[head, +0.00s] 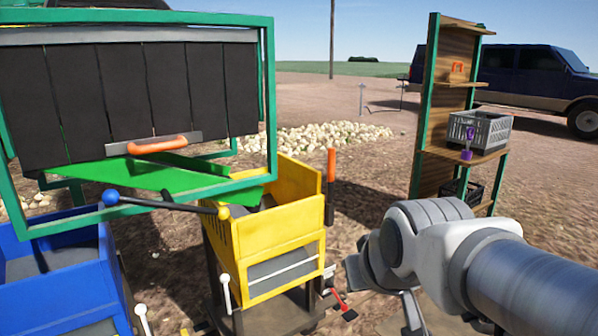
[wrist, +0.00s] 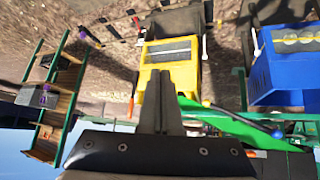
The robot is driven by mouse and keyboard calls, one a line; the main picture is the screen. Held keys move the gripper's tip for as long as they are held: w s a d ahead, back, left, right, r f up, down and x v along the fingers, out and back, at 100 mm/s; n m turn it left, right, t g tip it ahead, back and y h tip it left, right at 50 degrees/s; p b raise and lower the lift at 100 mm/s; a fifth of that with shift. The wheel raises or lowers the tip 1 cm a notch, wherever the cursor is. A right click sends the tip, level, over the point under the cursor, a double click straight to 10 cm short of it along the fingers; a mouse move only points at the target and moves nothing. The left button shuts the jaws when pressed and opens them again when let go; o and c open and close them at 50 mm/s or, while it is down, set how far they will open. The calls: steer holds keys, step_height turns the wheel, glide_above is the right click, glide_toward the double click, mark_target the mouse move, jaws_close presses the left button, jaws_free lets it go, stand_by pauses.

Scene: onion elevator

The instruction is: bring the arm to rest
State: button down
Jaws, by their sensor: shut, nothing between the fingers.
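My gripper (wrist: 160,78) shows in the wrist view with its fingers together and nothing between them. In the head view my grey and white arm reaches in from the right edge, and its wrist end is partly hidden behind its own links. In the wrist view, which is turned upside down, the fingertips lie in line with the yellow bin (wrist: 178,72). I cannot tell the distance, but no contact shows.
The yellow bin (head: 292,243) stands left of my arm, beside a blue bin (head: 62,268) and green-framed machine with black flaps (head: 110,95). A wooden shelf (head: 432,110) holding a grey crate (head: 492,131) stands behind my arm. Gravel ground lies between.

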steer(key=s+d+f+m+g+h, duration=0.1)
steer(key=s+d+f, duration=0.1)
steer(key=s, duration=0.3)
steer(key=s+d+f+m+g, duration=0.1)
steer(key=s+d, duration=0.2)
steer(key=s, duration=0.2)
step_height(320, 180, up, 20)
steer(key=s+p, duration=0.1)
steer(key=p, duration=2)
steer(key=shift+r, duration=0.25)
